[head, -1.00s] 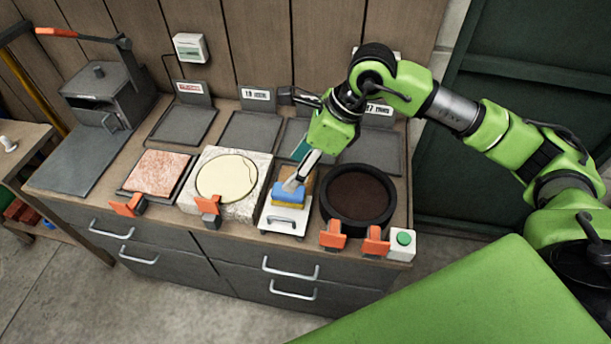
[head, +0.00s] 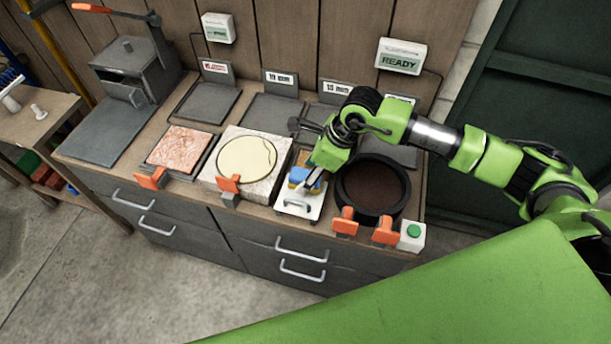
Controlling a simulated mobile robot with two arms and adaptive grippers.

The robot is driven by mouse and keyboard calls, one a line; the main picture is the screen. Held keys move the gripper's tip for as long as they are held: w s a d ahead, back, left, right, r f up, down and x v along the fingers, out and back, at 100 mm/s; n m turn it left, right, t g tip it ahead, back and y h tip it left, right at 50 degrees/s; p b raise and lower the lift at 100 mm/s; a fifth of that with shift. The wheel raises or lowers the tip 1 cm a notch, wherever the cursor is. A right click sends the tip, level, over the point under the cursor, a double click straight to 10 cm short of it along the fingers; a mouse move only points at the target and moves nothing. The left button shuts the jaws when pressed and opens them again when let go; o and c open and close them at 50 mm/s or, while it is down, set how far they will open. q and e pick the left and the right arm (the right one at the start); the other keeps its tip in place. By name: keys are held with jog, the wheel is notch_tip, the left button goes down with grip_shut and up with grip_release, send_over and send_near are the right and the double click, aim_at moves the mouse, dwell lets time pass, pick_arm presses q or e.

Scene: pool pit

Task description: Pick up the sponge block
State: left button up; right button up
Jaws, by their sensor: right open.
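The sponge block (head: 299,174), orange-yellow and blue, sits on a small white tray (head: 296,207) with a handle at its front, on the counter between a pale stone block and a dark round pan. My right gripper (head: 308,182) reaches down over the sponge block from the right and is open. Its fingers and green hand cover part of the block. I cannot tell whether the fingers touch it. My left gripper is not in view.
The stone block (head: 215,183) with a cream disc stands close on the left, the dark round pan (head: 344,203) close on the right. Orange clamps (head: 345,222) and a green-button box (head: 411,236) line the front edge. A READY display (head: 401,57) hangs behind.

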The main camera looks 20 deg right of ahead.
jog(key=shift+x, duration=0.9)
jog(key=shift+c, duration=0.7)
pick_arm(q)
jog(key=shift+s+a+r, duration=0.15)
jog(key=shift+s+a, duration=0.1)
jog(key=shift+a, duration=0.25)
pick_arm(e)
jog(key=c, duration=1)
jog(key=shift+c, duration=0.2)
